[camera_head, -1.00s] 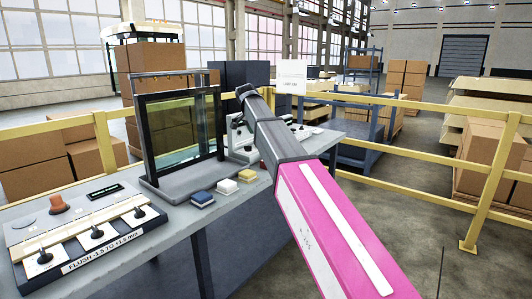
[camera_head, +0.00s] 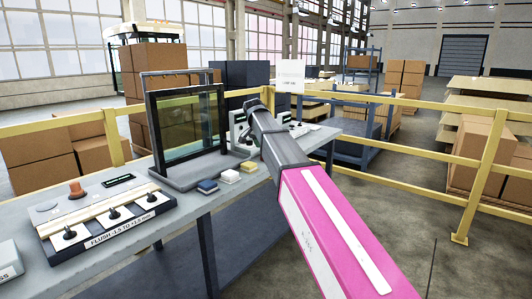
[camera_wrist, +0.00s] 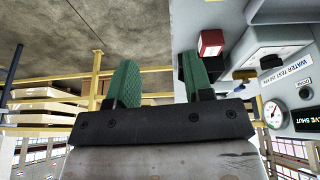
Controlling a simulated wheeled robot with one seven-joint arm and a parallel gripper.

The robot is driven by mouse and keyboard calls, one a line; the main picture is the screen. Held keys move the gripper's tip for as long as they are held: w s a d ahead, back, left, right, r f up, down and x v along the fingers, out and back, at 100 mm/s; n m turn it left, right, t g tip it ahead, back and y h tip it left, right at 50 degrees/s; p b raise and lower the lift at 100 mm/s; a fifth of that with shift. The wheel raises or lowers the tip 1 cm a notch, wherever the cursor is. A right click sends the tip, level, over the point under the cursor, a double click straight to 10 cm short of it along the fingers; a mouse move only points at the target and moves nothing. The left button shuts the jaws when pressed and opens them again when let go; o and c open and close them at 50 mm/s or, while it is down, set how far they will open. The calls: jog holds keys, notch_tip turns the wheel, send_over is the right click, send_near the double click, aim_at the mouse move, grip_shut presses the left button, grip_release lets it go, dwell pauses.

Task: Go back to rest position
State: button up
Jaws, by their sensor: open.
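My gripper shows in the wrist view (camera_wrist: 158,85), with its two green textured fingers spread apart and nothing between them. In the head view my pink and grey arm reaches out over the right part of the workbench (camera_head: 250,190), and its fingers are hidden at the far end. In the wrist view the bench equipment lies on the right: a red block (camera_wrist: 211,43), a pressure gauge (camera_wrist: 273,113) and a "WATER TEST" panel (camera_wrist: 284,66). The gripper appears apart from these, though the right finger overlaps a dark part behind it.
A yellow railing (camera_head: 420,155) runs behind and to the right. Stacked cartons (camera_head: 475,155) stand beyond it.

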jog(key=s+d+f+n+g+y, duration=0.1)
jog(key=s+d+f+n, duration=0.1)
jog(key=s+d+f, duration=0.4)
jog(key=s+d+f+n+g, duration=0.1)
jog(key=s+d+f+n, duration=0.1)
jog(key=s+d+f, duration=0.5)
jog(key=s+d+f+n+g+y, duration=0.1)
jog(key=s+d+f, duration=0.6)
jog(key=s+f, duration=0.9)
notch_tip(320, 180, down, 9)
jog(key=shift+s+r+n+y, duration=0.1)
jog(key=shift+s+n+y, duration=0.2)
jog(key=shift+n, duration=0.6)
